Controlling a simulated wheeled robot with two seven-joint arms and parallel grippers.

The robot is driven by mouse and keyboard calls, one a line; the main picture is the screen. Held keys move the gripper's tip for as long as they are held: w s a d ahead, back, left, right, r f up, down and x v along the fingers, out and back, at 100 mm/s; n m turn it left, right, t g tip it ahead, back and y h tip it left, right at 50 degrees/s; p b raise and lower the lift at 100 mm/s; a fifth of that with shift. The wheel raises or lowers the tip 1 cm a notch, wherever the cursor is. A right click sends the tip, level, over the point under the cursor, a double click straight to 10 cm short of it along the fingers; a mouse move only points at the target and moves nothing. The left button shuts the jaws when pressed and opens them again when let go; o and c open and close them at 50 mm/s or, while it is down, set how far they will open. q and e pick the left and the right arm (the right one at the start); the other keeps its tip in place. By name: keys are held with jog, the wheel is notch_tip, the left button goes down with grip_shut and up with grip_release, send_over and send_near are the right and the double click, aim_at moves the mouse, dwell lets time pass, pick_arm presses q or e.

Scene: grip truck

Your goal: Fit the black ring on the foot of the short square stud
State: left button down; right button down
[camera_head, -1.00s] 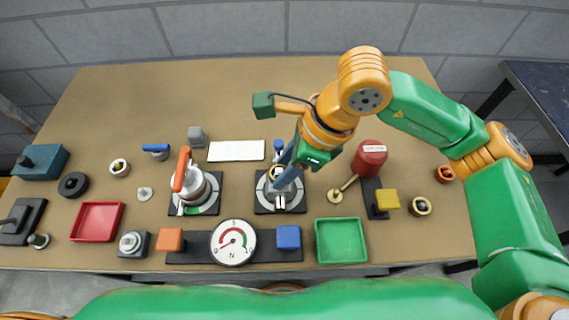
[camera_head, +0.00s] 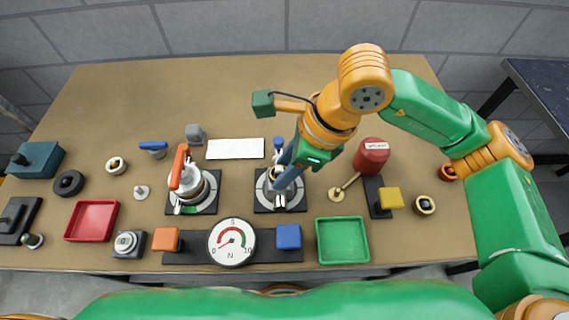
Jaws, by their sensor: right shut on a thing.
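My right gripper (camera_head: 278,181) points down over the blue-handled clamp (camera_head: 278,144) on its dark plate with a pale ring (camera_head: 262,204). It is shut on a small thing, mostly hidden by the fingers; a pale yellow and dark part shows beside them. I cannot tell what it is, or whether it touches the clamp. A black ring-like disc (camera_head: 69,183) lies flat at the far left of the table, well away from the gripper. A short grey block-like stud (camera_head: 195,133) stands behind the orange-handled clamp; I cannot tell if it is the square one. My left gripper is out of view.
The orange-handled clamp (camera_head: 180,170) stands left of the gripper. A gauge (camera_head: 232,243) sits in front, with a green tray (camera_head: 342,241) at its right and a red tray (camera_head: 92,221) at the left. The back of the table is clear.

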jog(key=shift+f+b, duration=0.2)
jog(key=shift+b, duration=0.1)
jog(key=shift+c, duration=0.2)
grip_release()
dwell(0.4)
notch_tip(320, 180, up, 8)
jog(key=p, duration=0.4)
jog(key=shift+f+p, duration=0.2)
jog(key=shift+p, duration=0.2)
